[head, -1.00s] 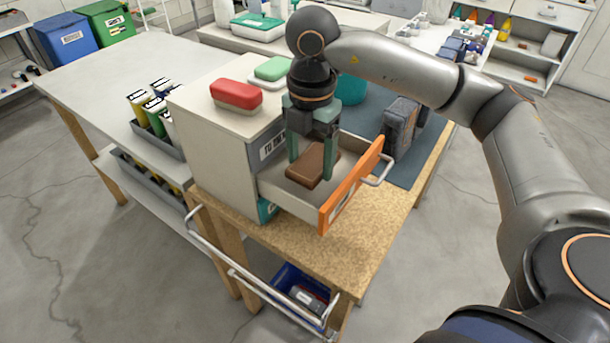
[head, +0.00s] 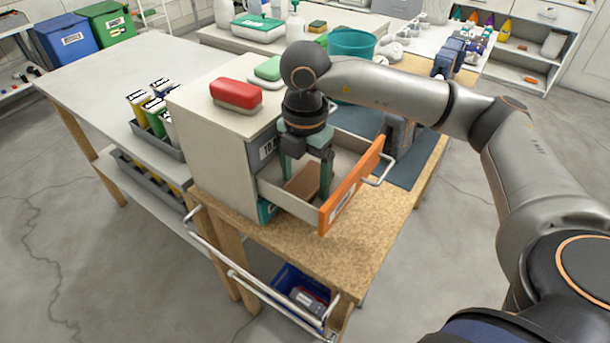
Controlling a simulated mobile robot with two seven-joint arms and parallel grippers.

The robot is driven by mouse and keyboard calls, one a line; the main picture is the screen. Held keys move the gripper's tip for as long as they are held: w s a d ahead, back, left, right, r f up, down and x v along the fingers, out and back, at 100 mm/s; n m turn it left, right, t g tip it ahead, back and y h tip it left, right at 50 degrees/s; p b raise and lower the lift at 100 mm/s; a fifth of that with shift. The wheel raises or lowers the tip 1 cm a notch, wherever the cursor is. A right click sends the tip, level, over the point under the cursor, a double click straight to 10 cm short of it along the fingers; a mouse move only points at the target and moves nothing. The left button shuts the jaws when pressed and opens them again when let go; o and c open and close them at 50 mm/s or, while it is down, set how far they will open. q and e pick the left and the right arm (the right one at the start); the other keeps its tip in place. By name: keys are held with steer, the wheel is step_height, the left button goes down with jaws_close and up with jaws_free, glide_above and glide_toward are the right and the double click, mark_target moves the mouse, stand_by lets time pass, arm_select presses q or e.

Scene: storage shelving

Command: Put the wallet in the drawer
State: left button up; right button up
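The brown wallet (head: 302,183) is low inside the open drawer (head: 348,187), which has an orange front and pulls out from the beige cabinet (head: 218,158). The drawer's near side wall hides its lower edge, so I cannot tell whether it rests on the drawer floor. My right gripper (head: 306,178) points down into the drawer, with one finger on each side of the wallet. The fingers appear to be against it. My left gripper is not in view.
A red-lidded box (head: 236,94) and a green-lidded one (head: 268,68) sit on the cabinet top. The wooden bench (head: 365,235) is clear in front of the drawer. A teal bin (head: 352,43) stands behind my arm.

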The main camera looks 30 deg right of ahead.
mark_target(306, 183)
step_height(306, 183, up, 12)
steer(key=p, duration=0.2)
steer(key=shift+r, duration=0.15)
stand_by(0.5)
